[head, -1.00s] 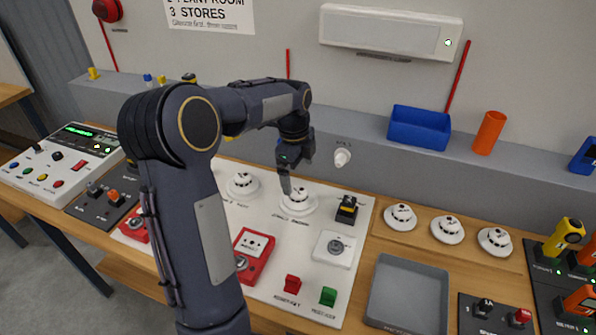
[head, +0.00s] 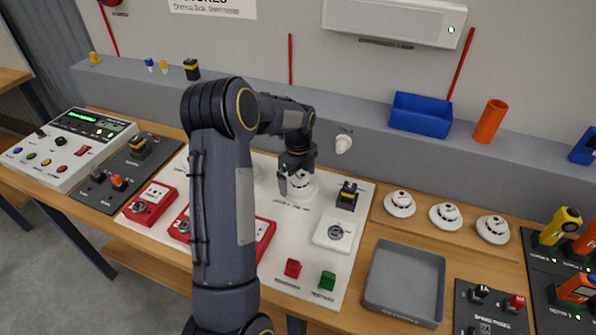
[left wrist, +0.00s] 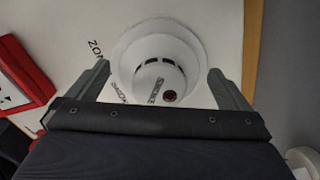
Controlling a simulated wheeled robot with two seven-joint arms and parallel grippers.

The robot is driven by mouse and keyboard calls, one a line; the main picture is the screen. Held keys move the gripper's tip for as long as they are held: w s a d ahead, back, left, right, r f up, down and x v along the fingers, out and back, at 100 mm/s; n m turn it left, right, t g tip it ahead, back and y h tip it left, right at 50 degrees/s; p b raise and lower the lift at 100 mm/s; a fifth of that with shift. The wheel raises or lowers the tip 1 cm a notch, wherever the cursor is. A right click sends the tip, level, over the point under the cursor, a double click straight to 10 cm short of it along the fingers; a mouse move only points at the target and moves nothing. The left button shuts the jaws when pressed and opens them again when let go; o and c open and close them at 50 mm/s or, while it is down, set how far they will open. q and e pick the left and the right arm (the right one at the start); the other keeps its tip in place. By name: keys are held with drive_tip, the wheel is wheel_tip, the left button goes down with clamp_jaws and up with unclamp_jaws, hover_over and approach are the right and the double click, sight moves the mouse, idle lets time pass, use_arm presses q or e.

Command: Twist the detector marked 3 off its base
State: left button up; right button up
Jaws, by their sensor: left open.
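A white round detector (head: 303,187) sits on its base on the white panel (head: 300,245), partly covered by my left gripper (head: 297,182). No number 3 can be read on it. In the left wrist view the detector (left wrist: 155,65) shows dark slots, a small red spot and dark lettering too blurred to read. My left gripper (left wrist: 160,80) is open, with one finger on each side of the detector and visible gaps between. Another white detector (head: 258,173) on the panel is mostly hidden behind my left arm. My right gripper is out of view.
Several loose white detectors, one of them here (head: 445,216), lie on the bench to the right. A grey tray (head: 405,318) stands in front of them. Red call points (head: 152,203), a black-yellow switch (head: 347,195) and a keyed box (head: 335,234) surround the detector. A blue bin (head: 420,115) is on the ledge.

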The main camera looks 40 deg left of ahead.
use_arm(q)
drive_tip(key=c, duration=0.9)
drive_tip(key=shift+s+n, duration=0.1)
drive_tip(key=shift+n, duration=0.8)
drive_tip(key=shift+c, duration=0.2)
drive_tip(key=shift+n, duration=0.9)
drive_tip(key=shift+s+n+b, duration=0.1)
drive_tip(key=shift+n+b, duration=0.2)
drive_tip(key=shift+n, duration=0.8)
